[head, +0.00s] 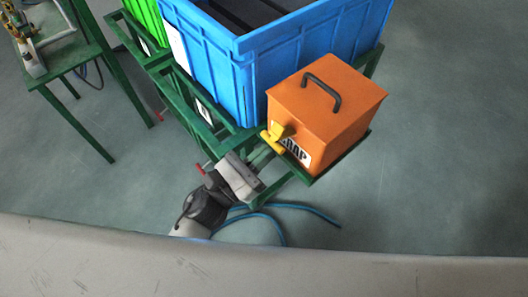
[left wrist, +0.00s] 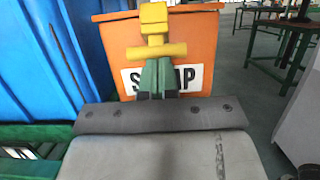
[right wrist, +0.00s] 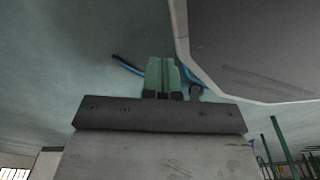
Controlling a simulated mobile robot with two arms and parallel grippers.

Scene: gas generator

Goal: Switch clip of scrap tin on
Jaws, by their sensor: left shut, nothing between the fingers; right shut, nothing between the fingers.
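The orange scrap tin (head: 322,110), with a black handle on its lid and a partly covered white label, stands on a green metal shelf beside a blue crate. Its yellow clip (head: 276,136) is on the front face near the top edge; in the left wrist view the clip (left wrist: 153,38) shows as an upright tab with a crossbar below. My left gripper (head: 258,154) is shut and empty, its green fingertips just below the clip's crossbar and in front of the label; whether they touch, I cannot tell. My right gripper (right wrist: 161,62) is shut and empty above the floor.
The blue crate (head: 270,65) stands directly behind the tin, on the green frame. A green bin (head: 147,20) is further left. A green table (head: 68,58) with tools stands at upper left. A blue hose (head: 305,209) lies on the floor. The floor right of the tin is clear.

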